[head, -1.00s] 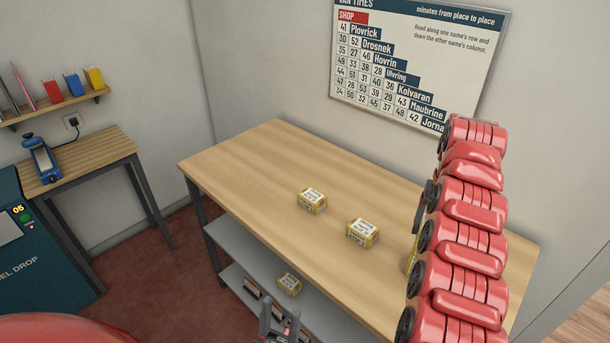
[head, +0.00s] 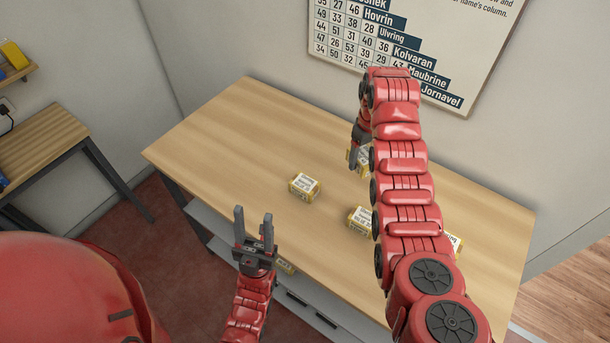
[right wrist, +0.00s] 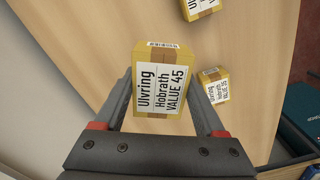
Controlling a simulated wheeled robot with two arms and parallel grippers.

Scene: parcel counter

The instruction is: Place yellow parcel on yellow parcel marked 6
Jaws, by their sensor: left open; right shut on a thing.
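My right gripper (head: 358,146) is shut on a yellow parcel (right wrist: 160,92) over the far part of the table. Its white label reads Ulvring, Hobrath, VALUE 45 in the right wrist view. The arm partly hides this parcel in the head view. A yellow parcel (head: 303,187) stands left of the middle of the table. Another yellow parcel (head: 360,221) stands nearer, beside my right arm. A third (head: 453,242) is mostly hidden behind that arm. I cannot read a 6 on any parcel. My left gripper (head: 254,222) is open and empty at the table's front edge.
The wooden table (head: 235,125) is clear at its left end. A side table (head: 40,140) stands left.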

